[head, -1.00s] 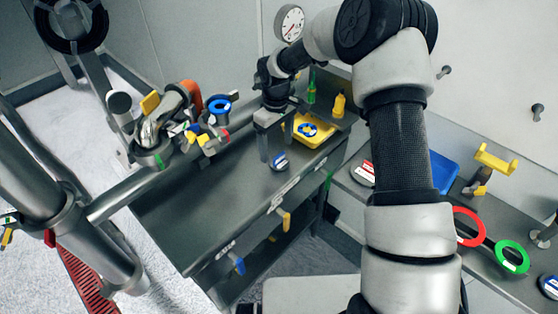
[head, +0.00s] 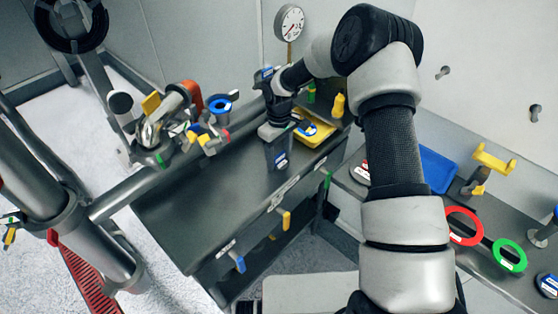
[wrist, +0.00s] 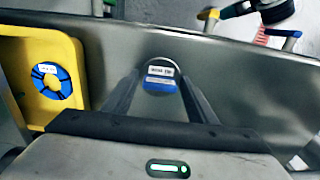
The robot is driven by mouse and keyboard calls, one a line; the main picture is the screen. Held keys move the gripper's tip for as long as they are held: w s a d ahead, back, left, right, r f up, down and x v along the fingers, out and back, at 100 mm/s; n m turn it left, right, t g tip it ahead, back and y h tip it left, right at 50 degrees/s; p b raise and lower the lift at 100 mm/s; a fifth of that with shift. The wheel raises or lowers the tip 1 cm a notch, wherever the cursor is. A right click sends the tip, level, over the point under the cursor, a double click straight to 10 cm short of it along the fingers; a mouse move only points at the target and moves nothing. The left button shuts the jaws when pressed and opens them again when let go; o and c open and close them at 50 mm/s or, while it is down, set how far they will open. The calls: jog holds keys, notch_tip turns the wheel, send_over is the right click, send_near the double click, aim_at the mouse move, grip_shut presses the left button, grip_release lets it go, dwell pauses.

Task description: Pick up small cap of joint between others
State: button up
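A small round dark cap with a white and blue label (head: 281,162) lies on the grey metal bench (head: 215,205), near its front edge. In the wrist view the cap (wrist: 160,79) shows between the tips of my two fingers, with a gap to the fingers on its sides. My gripper (head: 277,158) is open and points down over the cap in the head view. The fingers hide part of the cap there. I cannot tell how high the fingertips are above the bench.
A yellow tray (wrist: 13,85) holding a blue round part (wrist: 52,80) sits left of my fingers in the wrist view. A clamp assembly with coloured handles (head: 190,120) stands at the bench's left. Red (head: 464,226) and green (head: 509,254) rings lie on the right-hand bench.

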aim_at(279, 154)
jog(key=shift+r, duration=0.15)
notch_tip(279, 154, up, 10)
jog(key=shift+f+b, duration=0.15)
jog(key=shift+b, duration=0.3)
jog(key=s+d+m, duration=0.9)
jog(key=s+d, duration=0.2)
jog(key=s, duration=0.3)
jog(key=shift+d+r, duration=0.4)
jog(key=shift+r, duration=0.05)
jog(key=shift+w+a, duration=0.15)
jog(key=shift+a, duration=0.05)
